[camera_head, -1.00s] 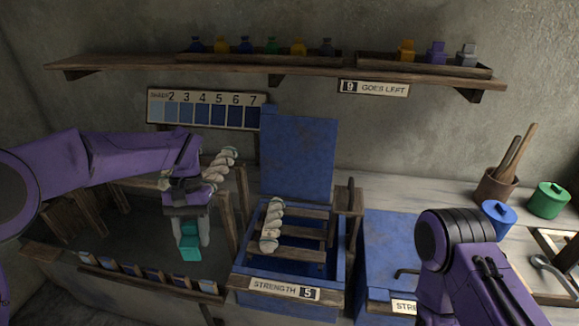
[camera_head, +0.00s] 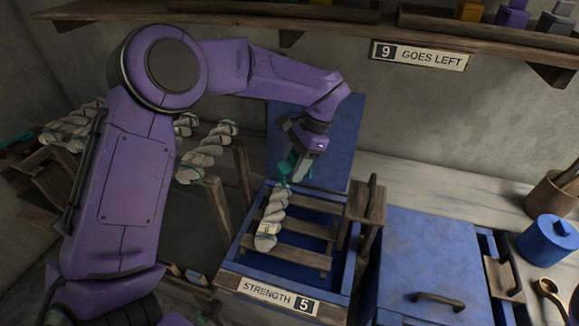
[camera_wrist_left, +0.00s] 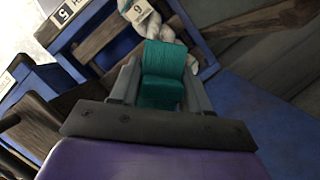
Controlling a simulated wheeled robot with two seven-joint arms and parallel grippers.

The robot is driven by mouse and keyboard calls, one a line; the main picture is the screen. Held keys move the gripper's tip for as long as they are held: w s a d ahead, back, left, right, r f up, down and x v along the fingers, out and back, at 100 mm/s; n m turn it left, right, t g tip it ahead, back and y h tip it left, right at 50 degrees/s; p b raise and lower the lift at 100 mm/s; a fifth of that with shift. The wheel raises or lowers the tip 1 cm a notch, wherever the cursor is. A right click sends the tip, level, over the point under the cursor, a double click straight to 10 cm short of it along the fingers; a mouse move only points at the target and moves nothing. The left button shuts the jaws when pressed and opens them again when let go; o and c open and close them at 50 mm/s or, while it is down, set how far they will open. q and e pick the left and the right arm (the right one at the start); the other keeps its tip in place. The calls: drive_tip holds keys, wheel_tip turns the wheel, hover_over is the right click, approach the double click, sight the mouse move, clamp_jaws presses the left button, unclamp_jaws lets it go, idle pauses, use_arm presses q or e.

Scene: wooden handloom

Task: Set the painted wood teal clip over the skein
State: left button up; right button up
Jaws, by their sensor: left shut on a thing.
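The teal clip (camera_head: 284,170) is held between the fingers of my left gripper (camera_head: 295,170), which is shut on it. It fills the space between the fingers in the left wrist view (camera_wrist_left: 162,75). The skein (camera_head: 271,222), a pale twisted hank with a small number tag, lies on the wooden slats of the open blue vat. The clip is at the skein's far end; in the left wrist view it overlaps the skein (camera_wrist_left: 172,32). I cannot tell whether they touch. My right gripper is not in view.
The blue vat (camera_head: 229,263) bears a STRENGTH 5 sign (camera_head: 278,297), and its raised lid (camera_head: 335,140) stands behind. A wooden post (camera_head: 367,205) is at its right. A closed blue vat (camera_head: 425,255) stands further right. Other skeins (camera_head: 208,152) hang at left.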

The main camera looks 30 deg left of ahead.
use_arm(q)
drive_tip(key=a+f+m+t+y+b, duration=0.2)
drive_tip(key=a+f+m, duration=0.1)
drive_tip(key=a+m, duration=0.3)
drive_tip(key=m+b, duration=0.2)
drive_tip(key=b, duration=0.2)
hover_over(278, 195)
drive_tip(key=shift+d+f, duration=0.15)
drive_tip(key=shift+f, duration=1.25)
drive_tip(key=shift+d+f, duration=0.1)
drive_tip(key=shift+f, duration=1.25)
wheel_tip(278, 195, down, 5)
drive_tip(key=b, duration=0.5)
drive_tip(key=shift+f, duration=0.2)
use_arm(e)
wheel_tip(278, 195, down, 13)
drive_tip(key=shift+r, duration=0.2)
use_arm(q)
drive_tip(key=o, duration=1.1)
